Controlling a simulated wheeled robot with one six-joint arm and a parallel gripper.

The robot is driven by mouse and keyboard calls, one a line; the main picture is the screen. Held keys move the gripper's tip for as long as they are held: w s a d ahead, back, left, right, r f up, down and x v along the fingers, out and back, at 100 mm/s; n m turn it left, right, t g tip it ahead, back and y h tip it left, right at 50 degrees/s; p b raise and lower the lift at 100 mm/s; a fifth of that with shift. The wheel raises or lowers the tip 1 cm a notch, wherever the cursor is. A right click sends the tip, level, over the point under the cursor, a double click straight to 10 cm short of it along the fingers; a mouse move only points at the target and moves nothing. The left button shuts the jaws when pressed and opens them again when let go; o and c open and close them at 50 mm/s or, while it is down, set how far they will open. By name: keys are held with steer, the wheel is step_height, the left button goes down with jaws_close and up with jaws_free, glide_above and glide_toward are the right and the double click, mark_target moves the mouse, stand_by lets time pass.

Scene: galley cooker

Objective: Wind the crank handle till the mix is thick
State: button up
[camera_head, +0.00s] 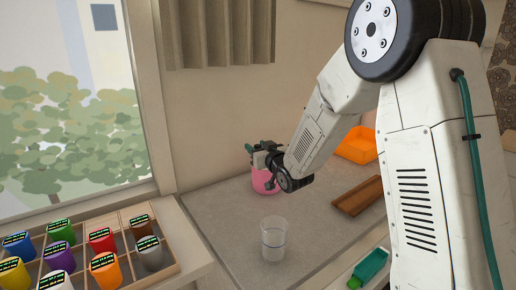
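A pink container (265,184) stands on the grey counter near the back wall, partly hidden by my gripper and wrist. My gripper (258,158) is at the top of this container, small in the picture and turned towards the window side. Dark and grey-green parts overlap there, so I cannot make out the crank handle from the gripper. I cannot tell whether the fingers are open, shut or touching anything. The mix inside the container is not visible.
A clear glass (273,240) stands at the counter's front. An orange bin (357,146) and a brown wooden tray (358,196) lie to the right. A green object (370,267) is at the lower right. A wooden rack (172,246) of coloured labelled pots stands lower left.

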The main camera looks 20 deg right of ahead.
jaws_close()
steer(key=shift+h, duration=0.3)
steer(key=m+h, duration=0.1)
steer(key=h, duration=0.1)
steer(key=w+a+m+h, duration=0.1)
steer(key=shift+w+m+h, duration=0.1)
steer(key=shift+m+h, duration=0.3)
steer(key=m+h, duration=0.1)
steer(key=h, duration=0.1)
steer(key=w+m+h, duration=0.1)
steer(key=h, duration=0.1)
steer(key=shift+w+m, duration=0.15)
steer(key=shift+m, duration=0.25)
steer(key=m+h, duration=0.1)
steer(key=w+m+g+h, duration=0.1)
steer(key=h, duration=0.1)
steer(key=m+g+h, duration=0.1)
steer(key=shift+w+h, duration=0.3)
steer(key=shift+w+d+m+g+h, duration=0.1)
steer(key=shift+w+m+g+h, duration=0.15)
steer(key=shift+m+g+h, duration=0.45)
steer(key=shift+w+d+m+g+h, duration=0.1)
steer(key=shift+w+m+g+h, duration=0.15)
steer(key=shift+m+g+h, duration=0.45)
steer(key=shift+o, duration=0.6)
jaws_free()
